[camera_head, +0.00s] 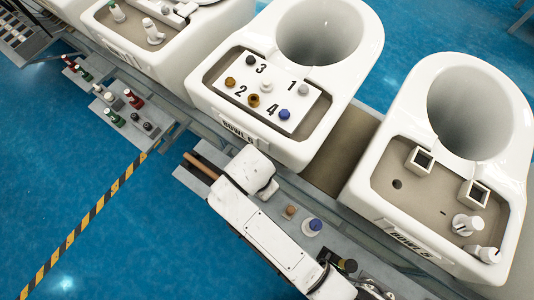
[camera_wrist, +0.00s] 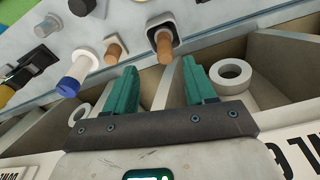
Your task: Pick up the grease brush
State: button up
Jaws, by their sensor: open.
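A light-brown wooden handle, which I take to be the grease brush (camera_wrist: 165,48), stands in a dark square holder in the wrist view. In the head view the brush handle (camera_head: 201,166) shows as a brown stick beside my white wrist, its lower end hidden. My gripper (camera_wrist: 158,68) is open, with its two green fingers apart and nothing between them. The handle lies just beyond the fingertips, roughly in line with the gap, and appears not to touch them. The brush's bristles are not visible.
A blue-and-white cylinder (camera_wrist: 75,76) and a smaller brown peg (camera_wrist: 114,50) stand left of the handle. A black part (camera_wrist: 40,57) is farther left. A white roll (camera_wrist: 230,75) lies right of the right finger. Toilet bowls (camera_head: 372,185) line the conveyor behind the grey rail.

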jog(key=f, duration=0.3)
jog(key=w+f, duration=0.1)
jog(key=f, duration=0.5)
jog(key=shift+w+d, duration=0.2)
jog(key=shift+d, duration=0.1)
grip_shut()
